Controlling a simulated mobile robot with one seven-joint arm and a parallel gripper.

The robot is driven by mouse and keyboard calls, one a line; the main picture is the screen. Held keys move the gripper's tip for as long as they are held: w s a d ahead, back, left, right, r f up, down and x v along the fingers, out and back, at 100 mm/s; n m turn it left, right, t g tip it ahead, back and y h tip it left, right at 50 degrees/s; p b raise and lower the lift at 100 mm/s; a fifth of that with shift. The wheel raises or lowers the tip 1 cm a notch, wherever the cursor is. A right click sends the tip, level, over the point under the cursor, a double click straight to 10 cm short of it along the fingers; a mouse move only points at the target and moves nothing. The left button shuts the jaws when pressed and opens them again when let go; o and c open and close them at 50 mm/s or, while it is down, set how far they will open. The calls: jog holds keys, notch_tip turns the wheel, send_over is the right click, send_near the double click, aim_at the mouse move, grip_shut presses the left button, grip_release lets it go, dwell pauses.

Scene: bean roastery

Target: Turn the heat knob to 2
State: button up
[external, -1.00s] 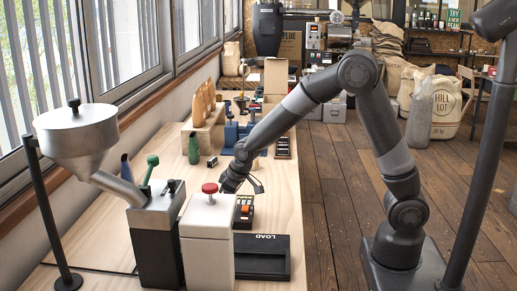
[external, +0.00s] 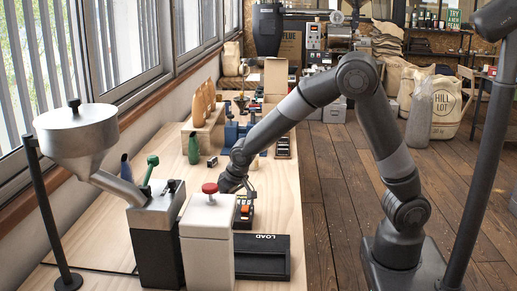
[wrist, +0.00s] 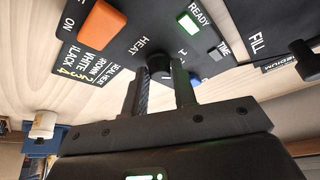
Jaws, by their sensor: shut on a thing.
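The black heat knob (wrist: 158,66) is in the wrist view, beside the printed word HEAT on a dark control panel (wrist: 150,25). My gripper (wrist: 158,82) is shut on it, with one finger on each side. The fingers hide much of the knob, and I cannot read its setting. Digits on the panel near the knob are partly hidden. In the external view my gripper (external: 246,192) reaches down to the small panel (external: 243,222) behind the white box, and the knob itself is hidden there.
An orange switch (wrist: 102,25) and a lit green READY light (wrist: 189,27) are on the same panel. A white box with a red knob (external: 209,188) stands close in front. A black LOAD tray (external: 262,277) lies nearby.

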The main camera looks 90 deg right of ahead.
jog(key=o, duration=1)
jog(key=shift+v, duration=5.35)
jog(key=s+a+r+n, duration=0.2)
jog(key=s+a+r, duration=0.1)
jog(key=s, duration=0.6)
jog(key=s+a+r+n+t+y, duration=0.1)
jog(key=s+a+r+n, duration=0.1)
jog(key=s, duration=0.7)
jog(key=s+a+r+n+y, duration=0.1)
jog(key=s+a+r, duration=0.3)
jog(key=s, duration=0.5)
jog(key=shift+s+a+n+t, duration=0.1)
jog(key=shift+a+n+t, duration=0.35)
jog(key=shift+a, duration=0.5)
